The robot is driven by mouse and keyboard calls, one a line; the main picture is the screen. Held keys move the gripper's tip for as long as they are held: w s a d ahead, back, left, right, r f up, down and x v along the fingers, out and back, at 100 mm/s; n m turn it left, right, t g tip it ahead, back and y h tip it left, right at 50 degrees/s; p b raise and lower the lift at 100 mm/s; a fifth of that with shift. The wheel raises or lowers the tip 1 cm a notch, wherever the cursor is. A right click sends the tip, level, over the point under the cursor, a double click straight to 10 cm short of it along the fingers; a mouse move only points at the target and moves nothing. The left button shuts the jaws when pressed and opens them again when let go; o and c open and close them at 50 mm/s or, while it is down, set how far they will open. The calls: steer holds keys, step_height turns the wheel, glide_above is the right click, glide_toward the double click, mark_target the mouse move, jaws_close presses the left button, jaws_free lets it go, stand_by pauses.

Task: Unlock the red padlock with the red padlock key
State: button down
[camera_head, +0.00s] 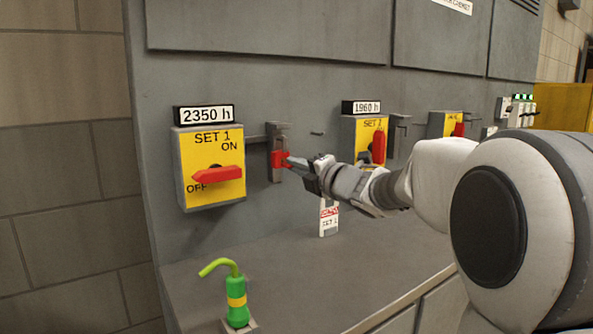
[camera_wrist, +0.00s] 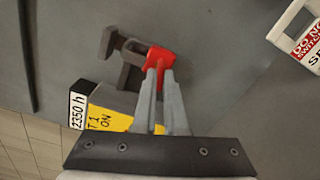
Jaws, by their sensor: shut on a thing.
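The red padlock (camera_head: 277,159) hangs on the grey hasp (camera_head: 278,134) on the panel, just right of the SET 1 switch box. In the wrist view the red padlock (camera_wrist: 157,58) is straight ahead of the fingertips, on the dark hasp (camera_wrist: 125,50). My gripper (camera_head: 296,161) is at the padlock's front, from the right. In the wrist view my gripper (camera_wrist: 159,73) is closed around a small red piece, the red padlock key (camera_wrist: 160,66), mostly hidden between the fingers. The key meets the padlock's face; how deep it sits I cannot tell.
The yellow SET 1 box (camera_head: 210,166) has its red handle (camera_head: 218,174) level, pointing to OFF. A white-and-red tag (camera_head: 328,216) stands below my gripper. A green bottle (camera_head: 237,298) stands on the ledge (camera_head: 300,265).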

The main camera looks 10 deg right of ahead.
stand_by(0.4)
steer(key=shift+f+b, duration=1)
steer(key=shift+b, duration=0.1)
steer(key=shift+s, duration=0.15)
stand_by(0.4)
steer(key=shift+v, duration=2.35)
steer(key=shift+s, duration=0.1)
